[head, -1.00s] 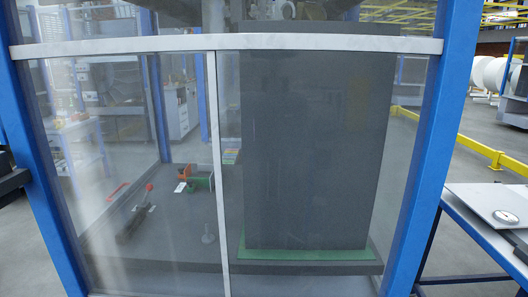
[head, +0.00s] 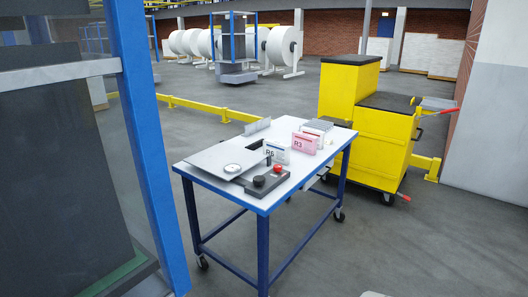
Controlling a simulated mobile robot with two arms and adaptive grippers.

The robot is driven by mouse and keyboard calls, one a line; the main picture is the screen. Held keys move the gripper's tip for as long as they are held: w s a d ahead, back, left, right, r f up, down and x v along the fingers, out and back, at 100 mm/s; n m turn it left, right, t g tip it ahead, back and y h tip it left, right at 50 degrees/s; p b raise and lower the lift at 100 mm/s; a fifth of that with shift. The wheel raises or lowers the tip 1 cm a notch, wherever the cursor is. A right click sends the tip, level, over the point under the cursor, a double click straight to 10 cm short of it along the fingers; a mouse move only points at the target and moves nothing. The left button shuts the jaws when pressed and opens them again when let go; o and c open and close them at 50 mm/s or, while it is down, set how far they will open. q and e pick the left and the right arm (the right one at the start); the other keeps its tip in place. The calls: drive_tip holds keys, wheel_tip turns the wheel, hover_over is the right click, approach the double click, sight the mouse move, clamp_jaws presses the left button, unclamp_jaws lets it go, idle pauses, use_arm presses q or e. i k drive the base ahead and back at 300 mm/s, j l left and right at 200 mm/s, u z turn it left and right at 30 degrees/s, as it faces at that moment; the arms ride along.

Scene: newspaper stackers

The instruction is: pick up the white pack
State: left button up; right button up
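A white pack marked "R6" (head: 276,152) stands upright on the blue-framed table (head: 228,181) in the head view. It is beside a pink pack marked "R3" (head: 303,142), which stands a little to its right. Behind them is a row of grey upright plates or packs (head: 318,128), too small to make out well. Neither of my grippers is in view, so I cannot see whether they hold anything.
A blue-framed machine (head: 150,150) fills the left. Yellow cabinets (head: 385,140) stand behind right.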

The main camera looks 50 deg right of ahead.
sight(279, 152)
drive_tip(key=z, duration=1.8)
drive_tip(key=i+l+u, duration=0.3)
drive_tip(key=i+l, duration=0.25)
drive_tip(key=i, duration=0.15)
drive_tip(key=i+l+u, duration=0.3)
drive_tip(key=i+l, duration=0.3)
drive_tip(key=l, duration=0.1)
